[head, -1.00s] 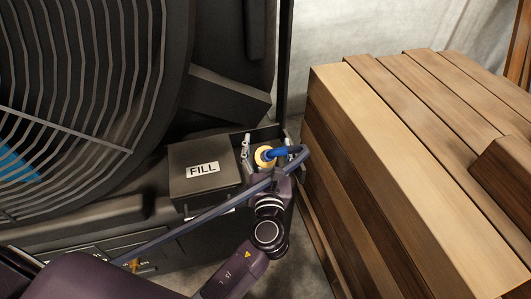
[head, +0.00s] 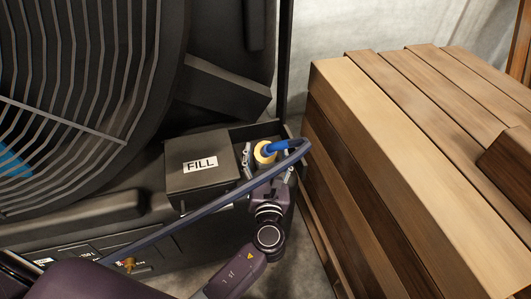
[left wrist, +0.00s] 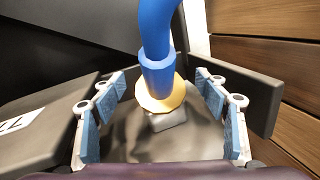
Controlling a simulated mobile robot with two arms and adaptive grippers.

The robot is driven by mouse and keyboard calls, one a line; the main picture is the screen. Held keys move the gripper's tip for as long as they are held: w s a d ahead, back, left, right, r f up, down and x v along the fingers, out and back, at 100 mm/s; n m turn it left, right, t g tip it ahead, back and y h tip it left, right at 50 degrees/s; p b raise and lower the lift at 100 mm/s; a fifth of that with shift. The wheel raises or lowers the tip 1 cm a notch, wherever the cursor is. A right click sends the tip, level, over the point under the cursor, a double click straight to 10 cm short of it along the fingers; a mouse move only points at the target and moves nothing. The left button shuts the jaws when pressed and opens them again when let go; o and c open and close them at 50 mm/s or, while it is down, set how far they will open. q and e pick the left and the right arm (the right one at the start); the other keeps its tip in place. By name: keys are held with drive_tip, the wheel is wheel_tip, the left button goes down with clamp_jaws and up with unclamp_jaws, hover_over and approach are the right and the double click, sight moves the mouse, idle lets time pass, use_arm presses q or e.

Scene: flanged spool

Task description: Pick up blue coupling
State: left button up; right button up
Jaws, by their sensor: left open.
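The blue coupling (head: 269,149) sits against a pale yellow round flange (head: 260,158) beside the box marked FILL. In the left wrist view the blue coupling (left wrist: 158,76) stands near the middle, its lower end at the yellow flange (left wrist: 160,98). My left gripper (head: 267,160) is open, reaching in from below. In the left wrist view, its two blue-padded fingers (left wrist: 160,112) stand apart to the left and right of the coupling, with a visible gap on both sides. My right gripper is not in view.
A dark hose (head: 210,196) runs from the coupling across my left gripper toward the lower left. The black FILL box (head: 195,185) stands close on the left. Stacked wooden beams (head: 360,130) stand close on the right. A large ribbed dark reel (head: 70,100) fills the upper left.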

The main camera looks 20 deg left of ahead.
sight(266, 142)
use_arm(q)
drive_tip(key=b+x, duration=0.1)
drive_tip(key=x, duration=0.4)
drive_tip(key=shift+w+a, duration=0.2)
drive_tip(key=shift+w, duration=0.3)
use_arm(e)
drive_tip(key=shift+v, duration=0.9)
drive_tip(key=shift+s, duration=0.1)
use_arm(q)
clamp_jaws()
